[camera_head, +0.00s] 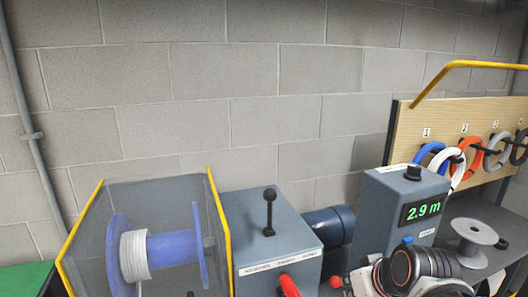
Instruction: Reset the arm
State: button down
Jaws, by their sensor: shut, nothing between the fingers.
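Part of my own arm (425,270), white and black with an orange ring, shows at the bottom right edge, in front of the grey box with the readout. Only a short stretch of it is in the picture, and it hides part of the bench there. My gripper and its fingers are not in view.
A yellow-edged guard (62,275) encloses a blue reel with white cable. Right of it stand a grey machine box (262,235) with a black lever, then a readout box (400,205) showing 2.9 m. Cable coils hang on a wooden board (408,150). A grey spool (474,240) stands below.

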jog(key=s+r+m+h+b, duration=0.1)
jog(key=s+r, duration=0.1)
jog(key=s, duration=0.8)
jog(key=shift+a+m, duration=0.3)
jog(key=shift+a, duration=0.05)
